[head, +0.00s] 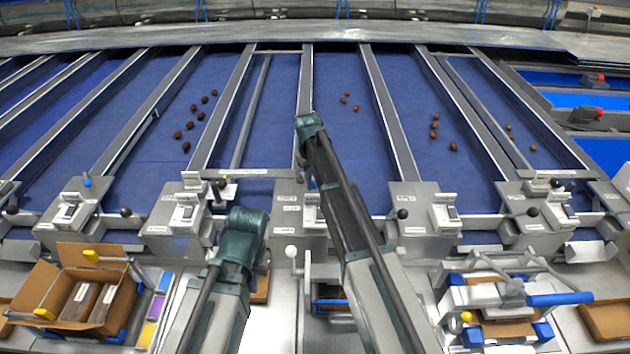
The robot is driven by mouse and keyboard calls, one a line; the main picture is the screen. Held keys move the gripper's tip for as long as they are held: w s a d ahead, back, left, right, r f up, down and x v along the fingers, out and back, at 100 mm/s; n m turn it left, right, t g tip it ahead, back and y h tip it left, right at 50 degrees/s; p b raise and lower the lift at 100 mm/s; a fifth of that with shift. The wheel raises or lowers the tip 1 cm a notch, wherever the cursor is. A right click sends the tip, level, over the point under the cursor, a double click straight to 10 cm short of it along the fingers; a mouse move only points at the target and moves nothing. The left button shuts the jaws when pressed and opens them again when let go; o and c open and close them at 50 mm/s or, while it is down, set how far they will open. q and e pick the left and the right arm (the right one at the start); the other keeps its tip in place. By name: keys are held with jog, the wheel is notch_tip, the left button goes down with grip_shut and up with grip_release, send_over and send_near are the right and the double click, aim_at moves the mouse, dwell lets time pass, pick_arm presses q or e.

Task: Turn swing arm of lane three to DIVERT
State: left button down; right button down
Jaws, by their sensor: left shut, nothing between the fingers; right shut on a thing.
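Blue sorting lanes run away from me between grey rails. One slim grey swing arm (250,115) lies lengthwise in a lane left of centre, with a small dark knob at its near end. A third swing arm (478,108) slants in a lane on the right. Lane labels are too small to read, so I cannot tell which is lane three. My two arms reach in from below. The fingers of both grippers are hidden behind them.
Grey lane stations, one with a switch plate (183,214), line the near edge. Brown dates (186,146) lie in several lanes. An open carton (75,295) stands at lower left, and a clamp with a blue handle (560,298) at lower right. My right arm covers the centre station's right side.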

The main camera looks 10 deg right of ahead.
jog(key=a+m, duration=0.1)
jog(key=m, duration=0.1)
jog(key=a+m, duration=0.1)
jog(key=shift+s+a+m, duration=0.3)
jog(key=shift+a+m, duration=0.05)
jog(key=shift+m, duration=0.05)
jog(key=shift+w+a+m+g, duration=0.15)
jog(key=shift+a+m, duration=0.45)
jog(key=shift+m, duration=0.3)
jog(key=shift+s+a+m+g, duration=0.15)
jog(key=shift+a+m, duration=0.45)
jog(key=shift+m, duration=0.3)
jog(key=shift+w, duration=0.1)
jog(key=c, duration=0.7)
grip_release()
jog(key=shift+a, duration=0.1)
jog(key=shift+o, duration=0.2)
notch_tip(320, 180, up, 14)
jog(key=a+p, duration=0.1)
jog(key=p, duration=1.2)
jog(key=shift+w+f+p, duration=0.15)
jog(key=shift+p, duration=0.25)
